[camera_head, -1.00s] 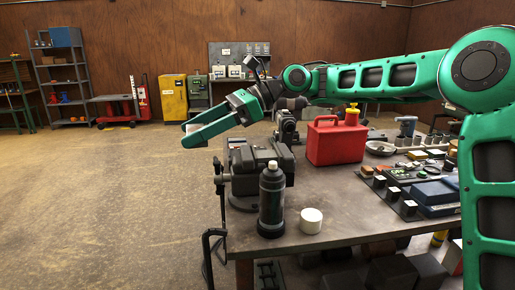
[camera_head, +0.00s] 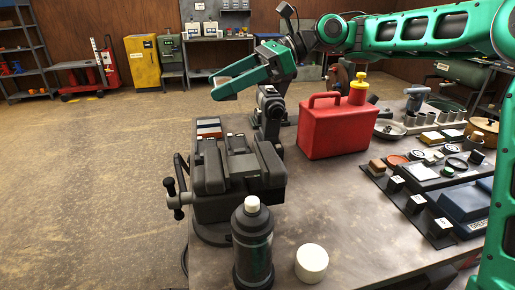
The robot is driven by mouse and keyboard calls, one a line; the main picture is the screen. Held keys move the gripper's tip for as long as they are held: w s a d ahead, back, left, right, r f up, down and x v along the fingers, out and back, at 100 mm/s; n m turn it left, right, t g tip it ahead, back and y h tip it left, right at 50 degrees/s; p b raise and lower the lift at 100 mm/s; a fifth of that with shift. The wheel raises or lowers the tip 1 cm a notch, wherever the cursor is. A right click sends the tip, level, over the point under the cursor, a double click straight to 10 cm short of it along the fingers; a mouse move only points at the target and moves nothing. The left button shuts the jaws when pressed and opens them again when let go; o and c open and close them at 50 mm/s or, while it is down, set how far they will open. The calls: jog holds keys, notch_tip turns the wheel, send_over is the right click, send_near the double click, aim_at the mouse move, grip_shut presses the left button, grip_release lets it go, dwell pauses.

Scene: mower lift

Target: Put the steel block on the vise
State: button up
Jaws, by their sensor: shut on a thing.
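The vise (camera_head: 238,175) is dark grey and stands at the left edge of the workbench, its handle sticking out to the left. My gripper (camera_head: 224,86) is in the air beyond and above the vise, its green fingers pointing left. It is shut on a small greyish piece, taken to be the steel block (camera_head: 222,80). The fingers hide most of the block. It is held apart from the vise.
A dark bottle (camera_head: 252,245) and a white round piece (camera_head: 311,263) stand in front of the vise. A red can (camera_head: 333,128) stands to its right. Small reddish and pale pieces (camera_head: 208,126) show at the vise's far side. Open floor lies left.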

jog(key=shift+w, duration=0.3)
send_over(222, 160)
jog(key=d, duration=0.4)
jog(key=f, duration=0.4)
jog(key=w+f, duration=0.1)
jog(key=f, duration=0.2)
jog(key=shift+s+f, duration=0.1)
jog(key=shift+f, duration=1.9)
jog(key=shift+f, duration=0.1)
jog(key=o, duration=1.4)
jog(key=v, duration=1.2)
